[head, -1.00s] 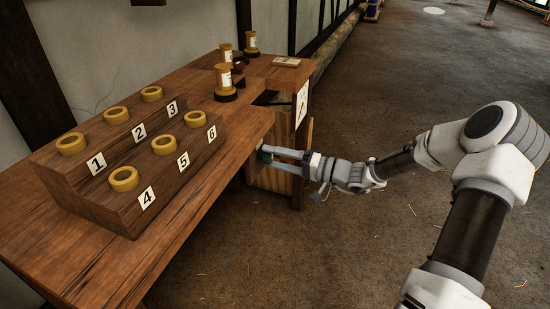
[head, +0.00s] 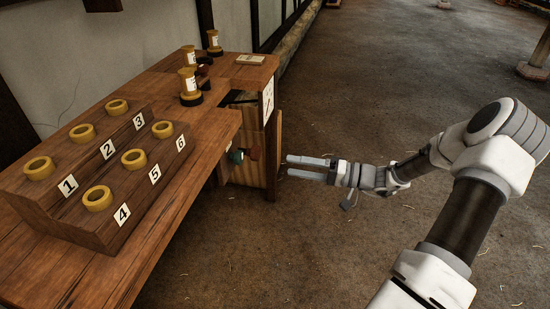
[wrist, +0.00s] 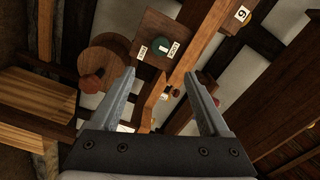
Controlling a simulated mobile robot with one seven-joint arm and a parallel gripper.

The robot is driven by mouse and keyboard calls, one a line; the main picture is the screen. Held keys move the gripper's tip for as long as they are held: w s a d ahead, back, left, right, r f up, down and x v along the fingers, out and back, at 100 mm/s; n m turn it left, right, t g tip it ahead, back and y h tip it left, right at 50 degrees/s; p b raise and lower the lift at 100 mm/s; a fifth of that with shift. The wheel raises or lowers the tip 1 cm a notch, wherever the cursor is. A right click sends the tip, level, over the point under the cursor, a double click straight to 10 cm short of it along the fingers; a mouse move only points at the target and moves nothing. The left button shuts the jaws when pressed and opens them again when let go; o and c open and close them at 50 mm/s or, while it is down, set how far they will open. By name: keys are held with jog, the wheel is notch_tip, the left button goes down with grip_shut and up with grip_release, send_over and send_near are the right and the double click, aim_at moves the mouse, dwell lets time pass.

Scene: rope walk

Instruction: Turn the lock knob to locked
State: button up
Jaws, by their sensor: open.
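A dark green round knob (wrist: 160,44) with a white line sits on a brown square plate (wrist: 178,33) in the wrist view. The green knob also shows in the head view (head: 235,156), below the bench edge. My gripper (head: 287,166) is open and empty, to the right of the knob and apart from it. In the wrist view my gripper's fingers (wrist: 158,75) stand apart, with the knob beyond them.
The wooden bench (head: 180,205) holds a stepped rack (head: 120,225) with several yellow rings, and spools (head: 188,80) behind. A red knob (head: 255,153) is close by the green one; a round wooden disc (wrist: 105,60) shows in the wrist view. Open floor lies right of the bench.

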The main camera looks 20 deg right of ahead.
jog(key=shift+v, duration=1.4)
